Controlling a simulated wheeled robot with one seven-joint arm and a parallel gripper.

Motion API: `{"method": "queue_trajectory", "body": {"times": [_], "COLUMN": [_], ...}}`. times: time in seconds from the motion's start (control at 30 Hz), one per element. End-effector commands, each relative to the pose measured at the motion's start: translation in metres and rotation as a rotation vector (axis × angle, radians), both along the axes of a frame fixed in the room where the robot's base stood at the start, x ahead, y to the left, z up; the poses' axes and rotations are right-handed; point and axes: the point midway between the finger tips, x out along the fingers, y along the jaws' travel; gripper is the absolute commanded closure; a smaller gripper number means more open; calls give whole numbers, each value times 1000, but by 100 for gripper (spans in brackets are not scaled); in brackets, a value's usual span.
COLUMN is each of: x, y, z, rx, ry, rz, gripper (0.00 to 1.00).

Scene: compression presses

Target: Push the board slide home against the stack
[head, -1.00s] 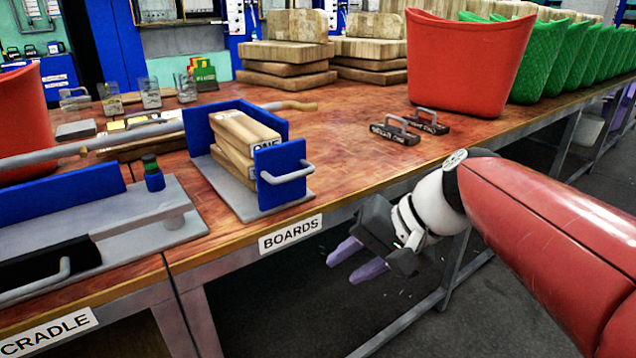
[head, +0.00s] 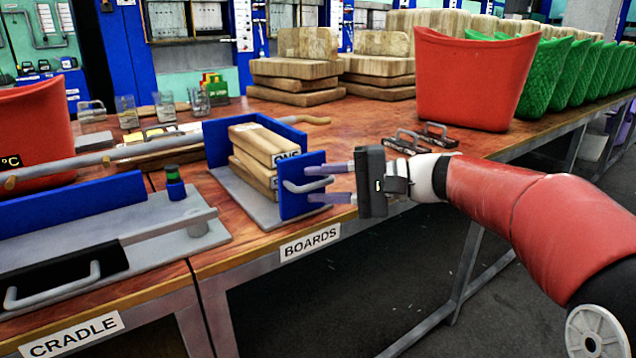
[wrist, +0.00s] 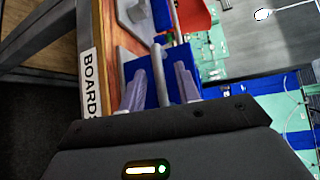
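The board slide, a blue upright plate (head: 292,207) with a grey bar handle (head: 289,186), stands at the front of the boards fixture in the head view. Behind it lies the stack of wooden boards (head: 256,143), partly hidden by the plate. I cannot tell whether plate and stack touch. My gripper (head: 309,183) is level with the handle, its two purple fingers apart, one above and one below the bar in the picture. In the wrist view the fingers (wrist: 159,74) reach toward the blue plate (wrist: 151,92) with the grey handle between them. The gripper looks open.
The fixture's grey base (head: 238,192) sits at the table edge above the BOARDS label (head: 310,243). The cradle fixture (head: 187,245) is at left. Two handled dark blocks (head: 405,145) and a red bin (head: 468,80) stand to the right and behind.

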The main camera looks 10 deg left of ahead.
Motion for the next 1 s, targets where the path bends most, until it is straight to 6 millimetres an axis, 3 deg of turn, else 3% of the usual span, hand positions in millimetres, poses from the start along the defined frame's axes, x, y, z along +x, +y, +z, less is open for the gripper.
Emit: {"method": "queue_trajectory", "body": {"times": [0.37, 0.63, 1.0], "x": [-1, -1, 7], "y": [11, 11, 20], "z": [-2, -2, -2], "rx": [-1, -1, -1], "ry": [0, 0, 1], "rz": [-1, -1, -1], "gripper": [67, 99, 100]}}
